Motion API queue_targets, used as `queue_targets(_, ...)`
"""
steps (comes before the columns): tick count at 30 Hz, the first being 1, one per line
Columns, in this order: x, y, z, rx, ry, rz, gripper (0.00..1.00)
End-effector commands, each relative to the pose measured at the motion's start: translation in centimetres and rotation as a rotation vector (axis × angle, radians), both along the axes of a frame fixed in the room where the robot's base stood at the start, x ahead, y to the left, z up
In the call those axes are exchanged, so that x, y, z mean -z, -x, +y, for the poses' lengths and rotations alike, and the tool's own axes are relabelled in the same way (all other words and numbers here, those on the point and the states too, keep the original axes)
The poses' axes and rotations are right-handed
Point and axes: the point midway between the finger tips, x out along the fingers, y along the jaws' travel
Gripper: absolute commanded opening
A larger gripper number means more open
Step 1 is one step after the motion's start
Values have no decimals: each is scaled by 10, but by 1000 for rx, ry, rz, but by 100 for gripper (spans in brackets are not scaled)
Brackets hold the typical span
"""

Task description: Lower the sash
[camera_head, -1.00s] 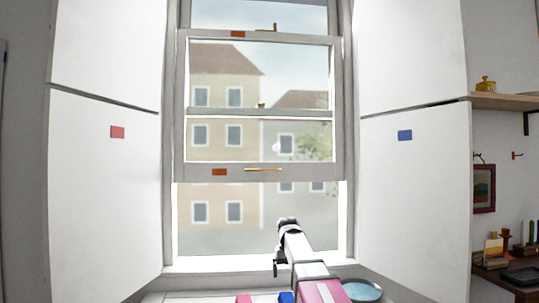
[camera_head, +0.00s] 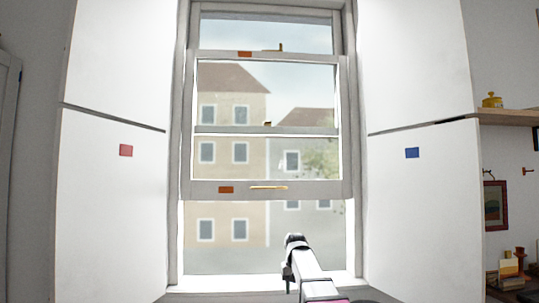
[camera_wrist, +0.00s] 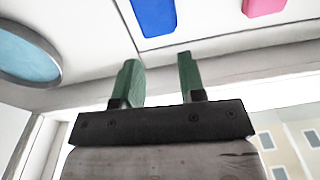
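The window sash (camera_head: 208,187) is a white framed pane, raised, with an open gap between its bottom rail and the sill (camera_head: 250,290). A thin brass handle (camera_head: 268,187) and an orange tag (camera_head: 226,189) sit on its bottom rail. My gripper shows in the wrist view (camera_wrist: 158,65) with two green fingers apart and nothing between them. In the head view my arm rises at the bottom centre, below the sash and apart from its handle. I cannot make out the fingers there.
A shelf (camera_head: 508,117) is at right.

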Motion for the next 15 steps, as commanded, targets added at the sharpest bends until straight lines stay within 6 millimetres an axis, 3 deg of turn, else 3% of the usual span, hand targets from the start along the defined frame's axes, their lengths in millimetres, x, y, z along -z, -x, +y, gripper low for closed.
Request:
queue_targets(5, -67, -42, 14, 212, -161, -238, 37)
queue_targets(9, -146, -74, 27, 437, -389, -447, 37)
queue_targets(15, -272, -99, 37, 730, -791, -651, 37)
